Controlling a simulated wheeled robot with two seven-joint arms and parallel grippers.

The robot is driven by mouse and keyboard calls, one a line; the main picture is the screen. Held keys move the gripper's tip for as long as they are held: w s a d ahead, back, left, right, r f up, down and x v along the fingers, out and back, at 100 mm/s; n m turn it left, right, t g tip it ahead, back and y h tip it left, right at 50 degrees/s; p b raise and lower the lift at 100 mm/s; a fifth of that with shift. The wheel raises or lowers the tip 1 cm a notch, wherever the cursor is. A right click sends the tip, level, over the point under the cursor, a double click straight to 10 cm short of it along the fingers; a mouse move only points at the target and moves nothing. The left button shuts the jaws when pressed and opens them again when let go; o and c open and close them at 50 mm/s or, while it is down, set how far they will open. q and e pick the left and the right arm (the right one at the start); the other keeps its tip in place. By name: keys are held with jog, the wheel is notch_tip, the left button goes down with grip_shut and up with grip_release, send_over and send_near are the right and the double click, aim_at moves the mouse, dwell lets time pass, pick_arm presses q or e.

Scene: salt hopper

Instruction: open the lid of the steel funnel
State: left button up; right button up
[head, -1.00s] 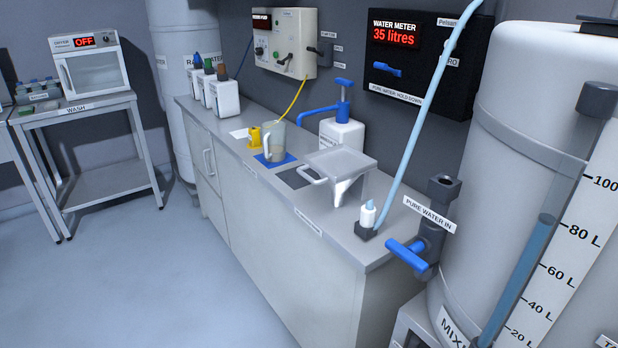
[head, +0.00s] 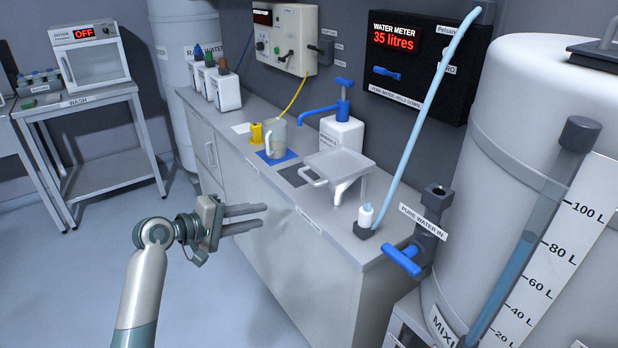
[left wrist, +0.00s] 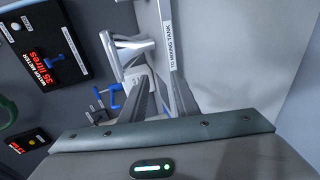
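The steel funnel (head: 340,166) stands near the right part of the bench in the head view. It has a flat, square grey top and a pale loop handle (head: 314,178) on its left front side. The top lies level, as a shut lid would; the seam between lid and funnel is too small to tell. My left gripper (head: 264,217) is in front of the bench, left of and nearer than the funnel, apart from it. Its two fingers are spread and empty. In the left wrist view the funnel (left wrist: 130,45) shows beyond the fingertips. My right gripper is not in view.
The bench (head: 285,235) also carries a measuring jug (head: 275,138), a white pump bottle (head: 342,132) and a small white bottle (head: 366,215). A blue hose (head: 430,110) rises right of the funnel. A blue-handled valve (head: 403,260) and large tank (head: 510,130) stand at right.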

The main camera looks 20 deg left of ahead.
aim_at(309, 180)
pick_arm(q)
notch_tip(309, 180, up, 9)
jog(key=s+h, duration=0.1)
jog(key=s, duration=0.1)
jog(key=shift+d+r+h, duration=0.15)
jog(key=shift+d+h, duration=0.05)
jog(key=shift+h, duration=0.2)
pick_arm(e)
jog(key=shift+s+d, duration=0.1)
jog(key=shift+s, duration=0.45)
